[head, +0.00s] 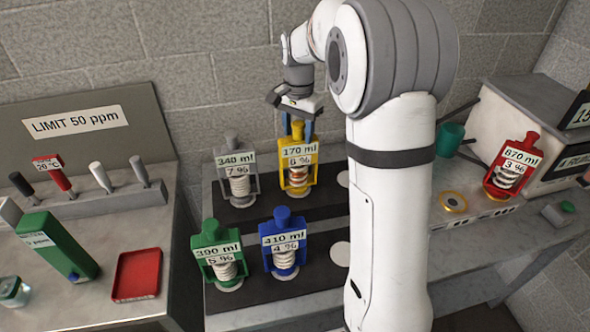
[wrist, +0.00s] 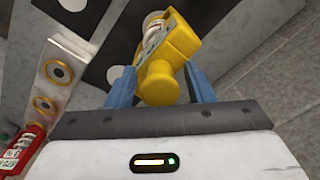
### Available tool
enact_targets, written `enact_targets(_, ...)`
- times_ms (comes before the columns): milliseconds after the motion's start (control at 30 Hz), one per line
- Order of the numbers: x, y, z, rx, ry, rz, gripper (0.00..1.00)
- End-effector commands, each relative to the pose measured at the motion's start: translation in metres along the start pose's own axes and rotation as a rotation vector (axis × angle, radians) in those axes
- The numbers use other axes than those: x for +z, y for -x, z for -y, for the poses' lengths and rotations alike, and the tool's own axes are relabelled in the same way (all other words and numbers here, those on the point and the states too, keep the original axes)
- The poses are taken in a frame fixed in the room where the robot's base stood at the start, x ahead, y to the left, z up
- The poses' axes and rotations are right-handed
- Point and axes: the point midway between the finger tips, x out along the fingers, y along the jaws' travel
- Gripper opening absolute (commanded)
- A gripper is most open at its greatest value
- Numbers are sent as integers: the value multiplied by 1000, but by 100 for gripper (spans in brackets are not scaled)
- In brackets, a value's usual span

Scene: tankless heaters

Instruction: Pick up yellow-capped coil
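The yellow-capped coil (head: 297,168) stands upright in its yellow frame on the back dark mat, labelled 170 ml and 6 %. My gripper (head: 298,128) is directly above it, pointing down, with its blue fingers on either side of the cap. In the wrist view the yellow cap (wrist: 160,82) lies between the two blue fingers of my gripper (wrist: 161,88). The fingers look open, with small gaps to the cap; contact is hard to make out. The coil's lower part is partly hidden behind its cap and frame in the wrist view.
A grey coil (head: 237,172) stands close at left. Green (head: 219,255) and blue (head: 284,244) coils stand on the front mat. A red coil (head: 513,168) is on the right bench. A red tray (head: 137,274) lies on the left bench. The stone wall is close behind.

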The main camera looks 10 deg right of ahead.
Motion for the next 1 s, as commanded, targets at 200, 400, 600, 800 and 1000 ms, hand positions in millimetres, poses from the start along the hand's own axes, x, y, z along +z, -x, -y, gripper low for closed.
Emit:
enact_targets(200,0,0,0,0,-1,0,30)
enact_targets(400,0,0,0,0,-1,0,13)
enact_targets(600,0,0,-1,0,-1,0,0)
enact_targets(800,-1,1,-1,0,-1,0,0)
enact_targets(1000,-1,1,-1,0,-2,0,0)
